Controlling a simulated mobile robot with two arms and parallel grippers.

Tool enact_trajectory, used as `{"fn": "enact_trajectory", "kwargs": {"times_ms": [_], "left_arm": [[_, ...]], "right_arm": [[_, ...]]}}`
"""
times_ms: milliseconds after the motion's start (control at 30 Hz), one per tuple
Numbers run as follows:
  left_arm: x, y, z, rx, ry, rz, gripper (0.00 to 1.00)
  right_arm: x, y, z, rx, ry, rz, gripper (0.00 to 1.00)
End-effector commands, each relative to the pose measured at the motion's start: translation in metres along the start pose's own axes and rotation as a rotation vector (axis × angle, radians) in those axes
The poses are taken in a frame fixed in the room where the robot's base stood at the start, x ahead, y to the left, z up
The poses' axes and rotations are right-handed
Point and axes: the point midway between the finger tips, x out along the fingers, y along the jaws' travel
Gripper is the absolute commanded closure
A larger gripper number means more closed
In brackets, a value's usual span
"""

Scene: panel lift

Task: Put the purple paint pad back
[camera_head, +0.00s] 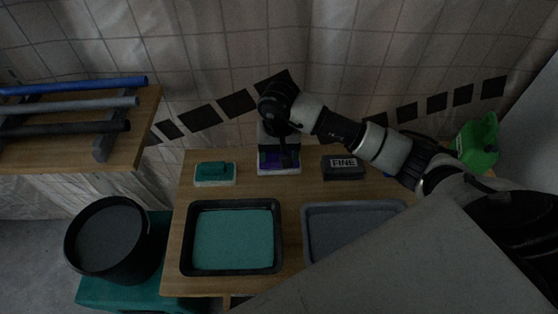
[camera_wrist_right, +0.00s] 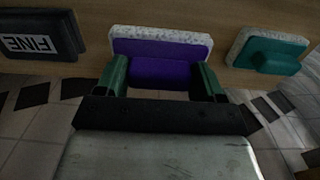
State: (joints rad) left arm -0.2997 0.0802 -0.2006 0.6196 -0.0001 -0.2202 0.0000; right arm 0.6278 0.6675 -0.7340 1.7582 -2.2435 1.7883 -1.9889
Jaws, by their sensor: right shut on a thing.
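The purple paint pad (camera_head: 268,161) is at the back middle of the wooden table, partly hidden by my right gripper (camera_head: 286,158) in the head view. In the right wrist view, the pad (camera_wrist_right: 160,48) has a speckled white pile edge, a purple back and a purple handle block. The green-sided fingers of my right gripper (camera_wrist_right: 161,76) are shut on that handle, one on each side. Whether the pad touches the table is hard to tell. My left gripper is not in view.
A teal pad (camera_head: 214,173) lies left of the purple one, a dark FINE block (camera_head: 343,168) right. In front are a teal paint tray (camera_head: 187,240) and a grey tray (camera_head: 307,235). A green jug (camera_head: 478,142) stands right; a black bucket (camera_head: 108,240) stands left.

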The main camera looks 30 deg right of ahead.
Motion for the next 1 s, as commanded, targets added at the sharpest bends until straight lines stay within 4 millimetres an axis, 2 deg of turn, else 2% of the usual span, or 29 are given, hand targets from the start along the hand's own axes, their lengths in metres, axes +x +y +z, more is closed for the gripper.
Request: {"fn": "enact_trajectory", "kwargs": {"times_ms": [300, 700, 733, 900, 1000], "left_arm": [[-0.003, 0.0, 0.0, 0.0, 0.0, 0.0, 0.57], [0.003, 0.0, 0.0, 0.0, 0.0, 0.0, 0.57], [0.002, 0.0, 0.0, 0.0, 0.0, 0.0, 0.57], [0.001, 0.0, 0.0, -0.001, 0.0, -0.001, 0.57], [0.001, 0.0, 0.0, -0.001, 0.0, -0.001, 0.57]], "right_arm": [[0.038, -0.001, 0.001, 0.001, -0.002, 0.0, 0.56], [0.045, 0.0, 0.0, 0.0, 0.001, 0.0, 0.56], [0.044, 0.0, 0.0, 0.0, 0.001, 0.0, 0.3], [0.043, 0.0, 0.0, 0.0, 0.0, 0.001, 0.06], [0.043, 0.0, 0.0, 0.0, 0.0, 0.001, 0.06]]}}
